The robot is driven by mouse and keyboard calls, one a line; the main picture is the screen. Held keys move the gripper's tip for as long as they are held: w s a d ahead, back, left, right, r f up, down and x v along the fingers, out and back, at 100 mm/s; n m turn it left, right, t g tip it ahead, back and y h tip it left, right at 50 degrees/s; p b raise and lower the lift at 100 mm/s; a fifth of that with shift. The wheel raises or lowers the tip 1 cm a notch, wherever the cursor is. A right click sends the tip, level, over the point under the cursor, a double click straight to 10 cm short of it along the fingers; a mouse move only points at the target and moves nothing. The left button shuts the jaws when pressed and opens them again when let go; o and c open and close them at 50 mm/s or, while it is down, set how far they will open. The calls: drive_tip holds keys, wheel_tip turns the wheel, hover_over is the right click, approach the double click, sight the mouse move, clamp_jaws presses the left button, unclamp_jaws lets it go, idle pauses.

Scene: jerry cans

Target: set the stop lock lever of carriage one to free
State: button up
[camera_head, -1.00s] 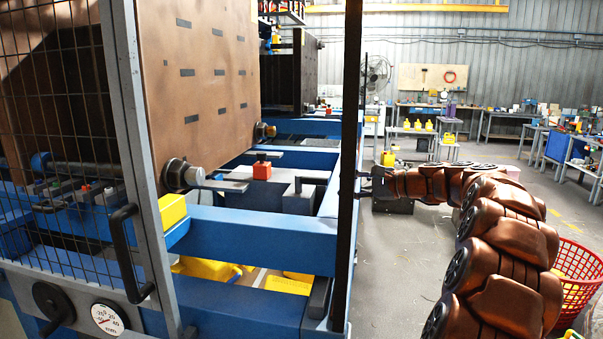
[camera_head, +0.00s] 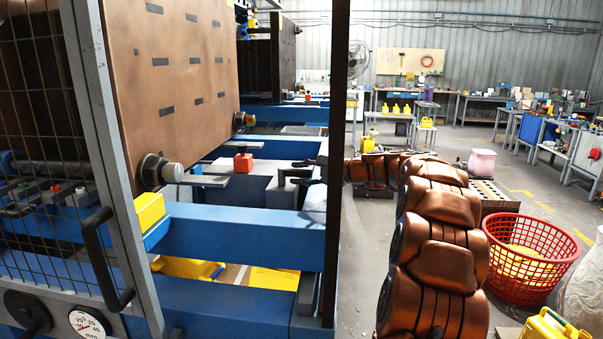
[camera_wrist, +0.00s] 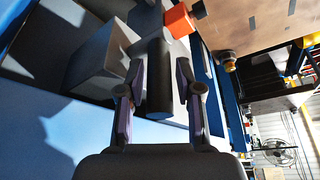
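A grey block (camera_head: 289,192) with a dark lever-like bar on top sits on the blue machine frame in the head view. The wrist view shows a dark rounded bar (camera_wrist: 160,72) beside the grey block (camera_wrist: 98,60); it looks like the stop lock lever, but I see no marking. My gripper (camera_wrist: 160,66) is open, its fingers on either side of this bar, with small gaps seeming to remain. Its tip (camera_head: 308,163) shows in the head view at the block's upper right, partly behind a dark post. Whether the fingers touch the bar is unclear.
A large brown plate (camera_head: 170,80) rises behind. A dark upright post (camera_head: 337,130) stands close to my arm. A red basket (camera_head: 530,255) is on the floor at right.

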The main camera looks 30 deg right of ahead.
clamp_jaws()
idle(0.4)
